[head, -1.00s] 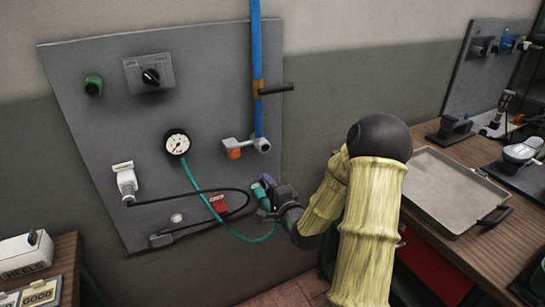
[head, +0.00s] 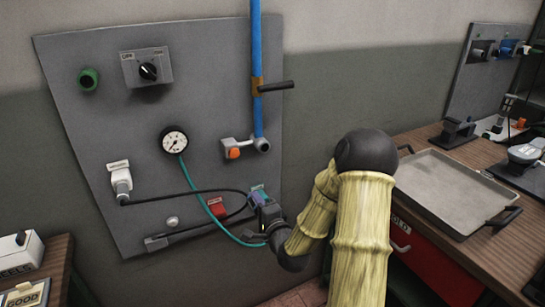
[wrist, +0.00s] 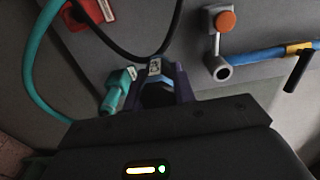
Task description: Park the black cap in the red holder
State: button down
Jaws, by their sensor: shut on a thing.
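My gripper (head: 259,198) is low at the right edge of the grey panel. A teal connector (wrist: 118,86) on a teal hose sits just left of the fingers, apart from the cap. The red holder (head: 217,207) is on the panel left of my gripper. It also shows at the wrist view's top left (wrist: 82,14), with a white label.
A black hose loops from a white fitting (head: 121,180) past the holder to a low grey block (head: 157,242). A teal hose hangs from the gauge (head: 174,140). An orange-buttoned valve (head: 234,152) and blue pipe (head: 257,60) are above. A metal tray (head: 450,185) stands right.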

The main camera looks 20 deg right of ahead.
jog(key=a+f+b, duration=0.8)
jog(key=f+b, duration=0.3)
jog(key=f, duration=0.1)
jog(key=shift+s+a+f, duration=0.15)
jog(key=shift+f, duration=0.15)
dwell(1.0)
dwell(0.3)
jog(key=w, duration=0.5)
dwell(1.1)
jog(key=shift+n+y, duration=0.3)
jog(key=shift+y, duration=0.2)
dwell(0.6)
jog(key=shift+w, duration=1.4)
dwell(1.0)
